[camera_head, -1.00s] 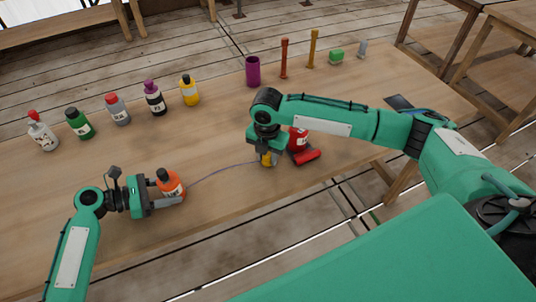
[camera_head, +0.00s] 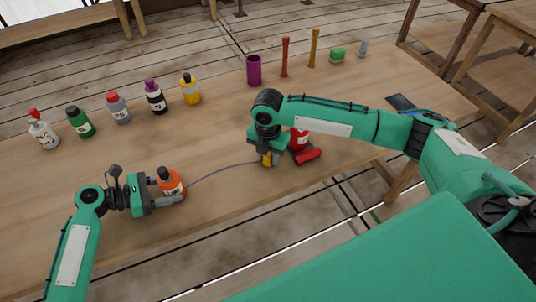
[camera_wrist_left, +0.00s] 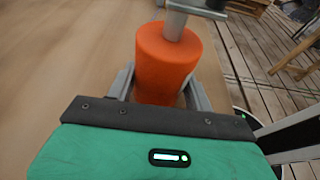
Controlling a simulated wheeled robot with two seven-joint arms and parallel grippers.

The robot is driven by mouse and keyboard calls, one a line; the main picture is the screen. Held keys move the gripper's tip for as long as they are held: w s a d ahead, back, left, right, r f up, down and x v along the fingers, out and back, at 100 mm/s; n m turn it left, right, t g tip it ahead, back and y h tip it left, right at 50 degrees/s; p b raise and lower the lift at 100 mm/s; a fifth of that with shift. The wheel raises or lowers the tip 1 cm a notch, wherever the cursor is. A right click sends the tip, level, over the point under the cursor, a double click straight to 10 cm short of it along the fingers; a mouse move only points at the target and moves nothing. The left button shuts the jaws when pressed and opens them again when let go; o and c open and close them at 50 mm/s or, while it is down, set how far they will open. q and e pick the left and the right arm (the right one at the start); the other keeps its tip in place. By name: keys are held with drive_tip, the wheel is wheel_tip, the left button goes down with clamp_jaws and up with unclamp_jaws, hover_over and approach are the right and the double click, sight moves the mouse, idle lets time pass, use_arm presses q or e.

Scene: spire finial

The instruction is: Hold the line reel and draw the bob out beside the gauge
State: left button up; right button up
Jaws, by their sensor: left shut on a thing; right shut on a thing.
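The orange line reel (camera_head: 173,184), with a dark top and a pale label, stands on the table at the lower left. My left gripper (camera_head: 168,194) is shut around it; the left wrist view shows the orange body (camera_wrist_left: 167,60) between the fingers. A thin grey line (camera_head: 225,169) runs from the reel to the right, towards my right gripper (camera_head: 266,157). That gripper points down and is shut on the small yellow bob (camera_head: 266,160), partly hidden by the fingers. A red object (camera_head: 306,155), perhaps the gauge, is just right of it, partly hidden by my arm.
A row of several bottles (camera_head: 119,109) stands at the back left. A dark flat item (camera_head: 400,102) lies at the right. The middle left of the table is clear.

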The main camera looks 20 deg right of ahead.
drive_tip(key=o, duration=1)
drive_tip(key=shift+o, duration=0.2)
drive_tip(key=shift+r, duration=0.1)
use_arm(q)
drive_tip(key=o, duration=0.8)
use_arm(e)
wheel_tip(320, 180, up, 12)
use_arm(q)
drive_tip(key=shift+o, duration=0.2)
